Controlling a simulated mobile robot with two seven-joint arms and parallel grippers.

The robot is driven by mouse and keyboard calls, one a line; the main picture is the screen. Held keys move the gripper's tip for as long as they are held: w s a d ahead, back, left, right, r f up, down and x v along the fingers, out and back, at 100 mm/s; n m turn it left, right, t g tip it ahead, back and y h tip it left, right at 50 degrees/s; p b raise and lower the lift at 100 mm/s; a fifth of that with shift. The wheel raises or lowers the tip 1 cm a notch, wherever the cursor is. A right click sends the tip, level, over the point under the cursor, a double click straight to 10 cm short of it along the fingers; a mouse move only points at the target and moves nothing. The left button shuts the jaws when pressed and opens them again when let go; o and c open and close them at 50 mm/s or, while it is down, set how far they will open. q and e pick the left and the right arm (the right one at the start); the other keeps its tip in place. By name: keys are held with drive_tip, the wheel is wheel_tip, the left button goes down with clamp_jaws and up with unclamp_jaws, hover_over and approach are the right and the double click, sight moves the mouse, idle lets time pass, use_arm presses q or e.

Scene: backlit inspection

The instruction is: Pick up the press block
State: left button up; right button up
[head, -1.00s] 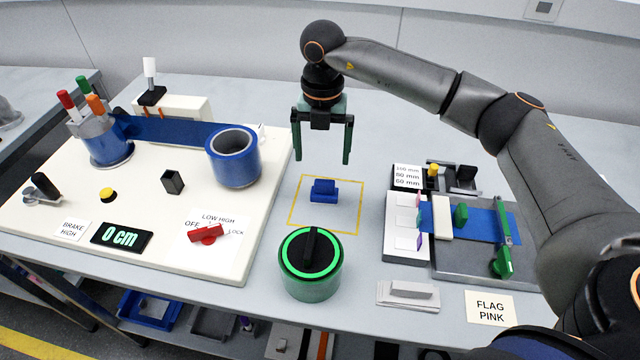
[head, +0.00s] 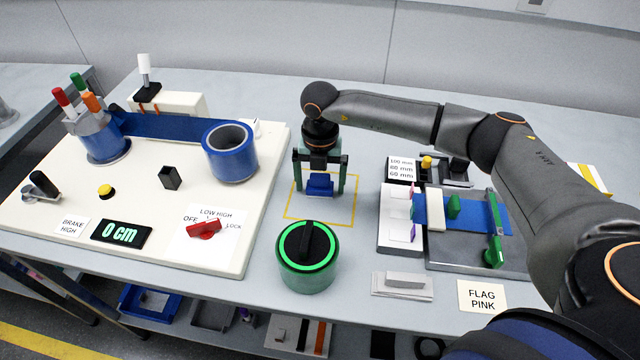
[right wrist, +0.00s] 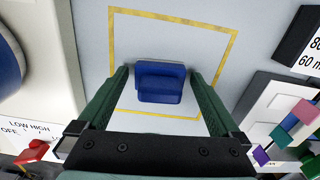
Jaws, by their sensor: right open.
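The press block is a small blue stepped block (head: 320,184) on the grey table inside a yellow outlined square. My right gripper (head: 320,190) is open and lowered over it, with one green finger on each side. In the right wrist view the blue block (right wrist: 160,82) lies between the two fingertips of the gripper (right wrist: 160,78). A gap shows between each finger and the block there. My left gripper is not in view.
A green-ringed round canister (head: 308,262) stands in front of the square. A white board with a blue tape roll (head: 230,152) is on the left. A grey fixture with a blue strip (head: 480,217) is on the right. The table behind the gripper is clear.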

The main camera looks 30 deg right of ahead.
drive_tip(key=c, duration=1.4)
drive_tip(key=shift+r, duration=0.1)
drive_tip(key=shift+r, duration=0.6)
drive_tip(key=a+r+b, duration=0.1)
drive_tip(key=a+r, duration=0.3)
drive_tip(key=a+r+b, duration=0.1)
drive_tip(key=a+r, duration=0.2)
drive_tip(key=a, duration=0.2)
drive_tip(key=a+r+b, duration=0.1)
drive_tip(key=a+r, duration=0.3)
drive_tip(key=a, duration=0.1)
drive_tip(key=shift+s+r, duration=0.1)
drive_tip(key=shift+r, duration=0.25)
drive_tip(key=o, duration=1)
drive_tip(key=shift+c, duration=0.2)
drive_tip(key=c, duration=0.7)
drive_tip(key=shift+a, duration=0.1)
